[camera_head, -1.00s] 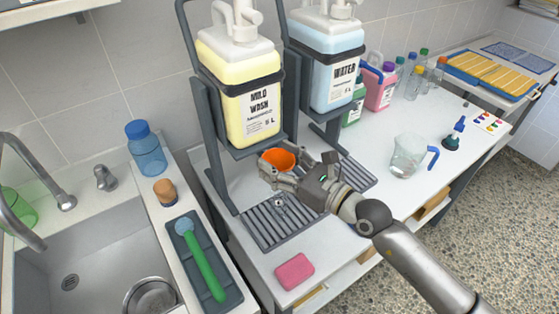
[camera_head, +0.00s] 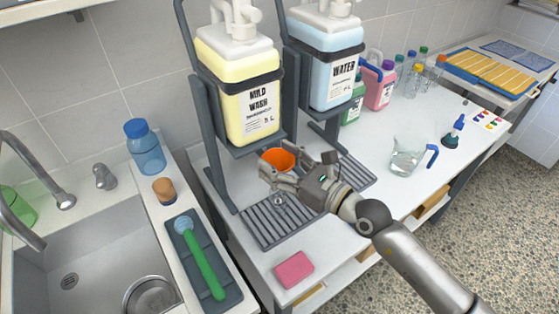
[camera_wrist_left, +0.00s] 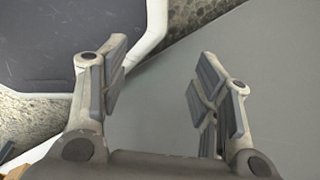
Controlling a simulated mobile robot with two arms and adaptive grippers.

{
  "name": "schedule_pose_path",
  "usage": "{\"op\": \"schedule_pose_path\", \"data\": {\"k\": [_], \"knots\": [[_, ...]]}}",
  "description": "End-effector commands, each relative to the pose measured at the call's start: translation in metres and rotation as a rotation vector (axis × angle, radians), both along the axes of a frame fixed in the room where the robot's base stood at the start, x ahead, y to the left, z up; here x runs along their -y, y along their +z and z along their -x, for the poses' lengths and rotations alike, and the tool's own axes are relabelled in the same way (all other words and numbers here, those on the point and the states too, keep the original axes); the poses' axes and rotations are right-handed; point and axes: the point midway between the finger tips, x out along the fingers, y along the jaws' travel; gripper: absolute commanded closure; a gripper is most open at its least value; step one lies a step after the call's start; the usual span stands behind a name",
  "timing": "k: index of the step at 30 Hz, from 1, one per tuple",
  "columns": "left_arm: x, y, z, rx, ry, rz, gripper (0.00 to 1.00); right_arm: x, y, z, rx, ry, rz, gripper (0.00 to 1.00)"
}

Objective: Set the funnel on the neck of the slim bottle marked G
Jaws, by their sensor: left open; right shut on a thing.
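The orange funnel (camera_head: 279,157) shows in the head view below the mild wash container, above the left drain grille. My right gripper (camera_head: 283,174) is shut on it, and the fingers hide its lower part. Several slim clear bottles with coloured caps (camera_head: 412,80) stand at the back right of the counter. I cannot read a G on any of them at this size. My left gripper (camera_wrist_left: 165,75) is open and empty in the left wrist view, and it is out of the head view.
The mild wash container (camera_head: 250,105) and water container (camera_head: 333,80) sit on dark stands close behind my right gripper. A clear jug (camera_head: 405,160), a blue-topped dark bottle (camera_head: 453,132) and a pink sponge (camera_head: 294,269) stand on the counter. The sink (camera_head: 90,245) is at left.

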Motion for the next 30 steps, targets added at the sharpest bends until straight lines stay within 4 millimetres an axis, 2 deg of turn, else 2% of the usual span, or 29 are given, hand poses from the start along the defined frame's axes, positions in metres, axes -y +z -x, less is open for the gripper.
{"op": "schedule_pose_path", "data": {"k": [30], "knots": [[-0.002,-0.009,0.000,0.000,0.001,-0.002,0.43,0.000,-0.011,0.000,0.001,0.000,-0.001,0.56]]}}
